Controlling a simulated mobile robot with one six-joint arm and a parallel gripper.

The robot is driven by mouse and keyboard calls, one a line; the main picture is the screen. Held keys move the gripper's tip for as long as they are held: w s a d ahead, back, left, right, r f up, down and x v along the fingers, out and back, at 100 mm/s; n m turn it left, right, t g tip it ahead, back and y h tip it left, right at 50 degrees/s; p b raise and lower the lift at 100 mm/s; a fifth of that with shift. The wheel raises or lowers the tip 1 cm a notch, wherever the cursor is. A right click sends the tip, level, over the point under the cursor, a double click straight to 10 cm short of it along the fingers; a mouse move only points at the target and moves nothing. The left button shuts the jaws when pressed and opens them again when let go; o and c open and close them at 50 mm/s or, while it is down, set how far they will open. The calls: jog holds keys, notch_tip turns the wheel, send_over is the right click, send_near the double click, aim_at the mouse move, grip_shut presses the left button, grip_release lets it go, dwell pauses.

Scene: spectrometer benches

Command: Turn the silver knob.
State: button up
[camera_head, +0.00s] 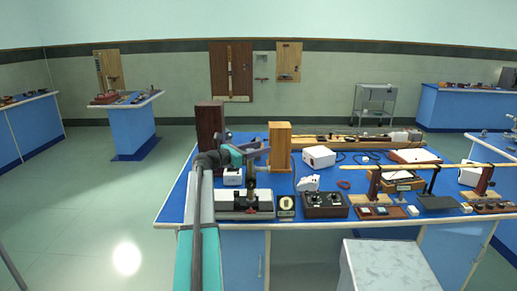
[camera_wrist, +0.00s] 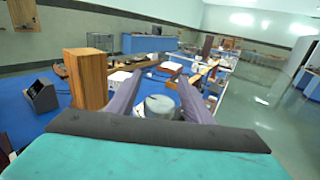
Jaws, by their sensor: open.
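A grey, silver-looking round knob (camera_wrist: 159,106) shows in the wrist view between the two fingers of my gripper (camera_wrist: 161,84). The fingers are spread, with a gap on each side of the knob. I cannot tell how far the fingertips are from it in depth.
A light wooden block (camera_head: 279,147) and a dark wooden block (camera_head: 209,127) stand behind my arm. A dial box (camera_head: 286,207) and a black knob box (camera_head: 325,205) sit to the right. A grey-topped stool (camera_head: 386,266) stands in front of the bench (camera_head: 178,205).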

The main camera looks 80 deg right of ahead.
jog(key=c, duration=1.1)
jog(key=shift+o, duration=0.2)
jog(key=shift+n+t+h, duration=0.3)
jog(key=shift+h, duration=0.1)
jog(key=shift+w+d+n+t+h+p, duration=0.2)
jog(key=shift+w+n+t+h+p, duration=0.25)
jog(key=shift+n+t+h+p, duration=0.85)
jog(key=shift+w+d+n+t+h+p, duration=0.25)
jog(key=shift+w+n+t+h+p, duration=0.3)
jog(key=shift+n+t, duration=1.4)
jog(key=shift+w+d+n+t+h+p, duration=0.3)
jog(key=shift+n+t+h+p, duration=0.6)
jog(key=shift+t, duration=1.55)
jog(key=shift+w+a+n+t+p, duration=0.1)
jog(key=shift+w+n+t+p, duration=0.2)
jog(key=shift+n+t+p, duration=0.6)
jog(key=shift+w+n+t+p, duration=0.3)
jog(key=shift+t+p, duration=0.25)
jog(key=shift+t, duration=0.65)
